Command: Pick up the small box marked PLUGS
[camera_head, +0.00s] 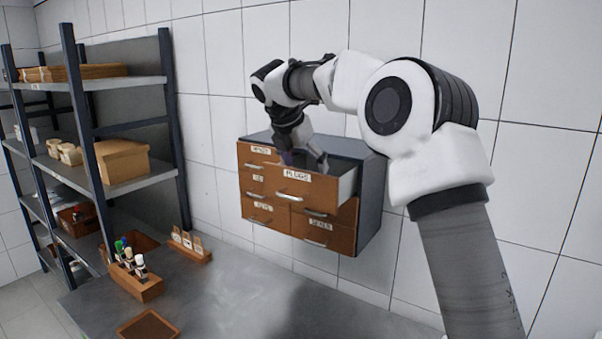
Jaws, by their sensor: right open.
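The brown box-like drawer marked PLUGS (293,189) is pulled out from the upper right of a dark wall cabinet (372,190) with brown drawer fronts. Its white label and metal handle face forward. My right gripper (304,160) points down at the drawer's open top, just behind its front panel. The gripper is open, with its fingertips partly hidden by the front panel. The drawer's contents are mostly hidden, and I cannot tell whether the fingers touch anything. My left gripper is not in view.
A grey table (245,290) lies below the cabinet. It holds a wooden rack (140,287) with several capped bottles, a small card holder (190,246) and a shallow brown tray (148,328). A metal shelf (115,188) with boxes stands at left. The table's middle is clear.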

